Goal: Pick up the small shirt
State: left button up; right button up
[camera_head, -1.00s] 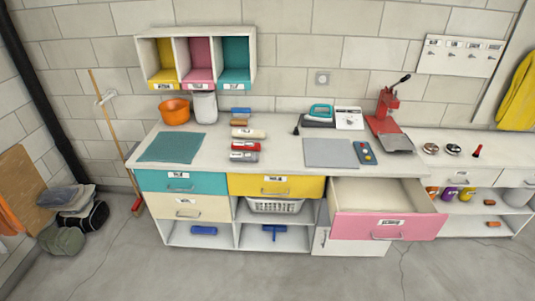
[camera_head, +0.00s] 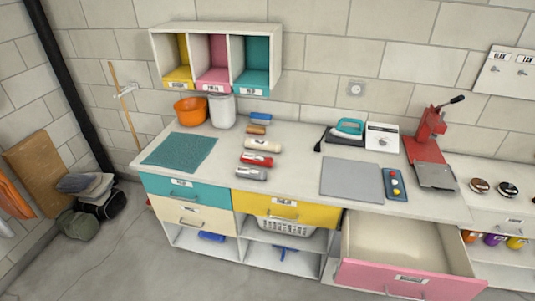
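No small shirt can be picked out for certain. A stack of folded cloth items (camera_head: 82,184), grey and whitish, lies at the far left on top of a black bag; these may be shirts, but their sizes cannot be told. Yellow and orange cloth hangs or lies elsewhere only in part; orange cloth (camera_head: 12,200) is at the left edge. The open pink drawer (camera_head: 410,279) looks empty in the part that shows. Neither of my grippers is in view.
The white counter (camera_head: 300,150) carries a teal mat (camera_head: 180,152), a grey mat (camera_head: 350,179), several rolls, an orange bucket (camera_head: 191,111), a white bin (camera_head: 222,110), an iron (camera_head: 349,128) and a red press (camera_head: 431,132). The pink drawer juts into the floor space. The floor at left front is clear.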

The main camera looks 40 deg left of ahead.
aim_at(266, 162)
jog(key=u, duration=0.25)
jog(key=i, duration=0.7)
jog(key=u, duration=0.55)
